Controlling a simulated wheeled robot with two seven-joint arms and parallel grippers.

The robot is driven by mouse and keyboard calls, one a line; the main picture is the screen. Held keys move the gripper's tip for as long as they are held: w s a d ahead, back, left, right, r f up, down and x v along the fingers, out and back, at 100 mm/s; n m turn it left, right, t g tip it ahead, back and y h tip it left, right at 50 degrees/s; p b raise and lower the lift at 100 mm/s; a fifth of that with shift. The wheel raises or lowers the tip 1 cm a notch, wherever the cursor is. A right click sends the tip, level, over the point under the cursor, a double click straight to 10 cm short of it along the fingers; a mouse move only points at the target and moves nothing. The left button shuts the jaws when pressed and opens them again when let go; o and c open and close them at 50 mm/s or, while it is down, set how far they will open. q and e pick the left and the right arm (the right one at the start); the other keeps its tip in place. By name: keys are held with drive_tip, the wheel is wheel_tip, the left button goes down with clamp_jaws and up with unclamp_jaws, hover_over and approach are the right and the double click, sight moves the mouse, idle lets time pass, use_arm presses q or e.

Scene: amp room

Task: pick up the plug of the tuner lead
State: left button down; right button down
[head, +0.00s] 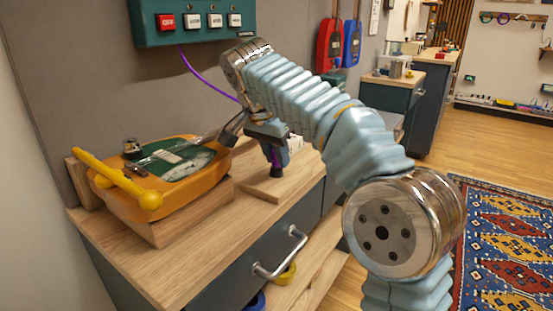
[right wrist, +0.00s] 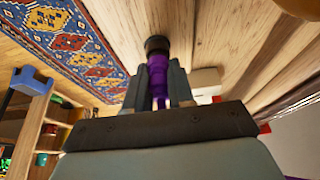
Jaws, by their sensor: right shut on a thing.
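The plug (right wrist: 157,76) is purple with a black end, and my right gripper (right wrist: 157,90) is shut on it, one finger on each side. In the head view my right gripper (head: 274,150) points down over a small wooden board on the bench. The plug's dark end (head: 276,171) shows below the fingers, at or just above the board; I cannot tell if it touches. A purple lead (head: 204,76) runs from the dark green wall box (head: 190,38) down behind my right arm. My left gripper is not in view.
A yellow-orange case (head: 165,200) with a green top and a yellow bar stands on a wooden block at the bench's left. The wooden board (head: 262,187) lies under my gripper. A drawer with a metal handle (head: 280,262) fronts the bench. A patterned rug (head: 505,230) lies at right.

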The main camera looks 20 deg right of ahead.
drive_tip(key=shift+r, duration=0.1)
drive_tip(key=shift+r, duration=0.2)
wheel_tip(320, 180, up, 2)
drive_tip(key=shift+r+p, duration=0.25)
drive_tip(key=shift+p, duration=0.4)
drive_tip(key=s+a+r+p, duration=0.2)
drive_tip(key=s+a+r, duration=0.7)
drive_tip(key=s+r, duration=0.1)
drive_tip(key=shift+a+p, duration=0.35)
drive_tip(key=shift+p, duration=0.05)
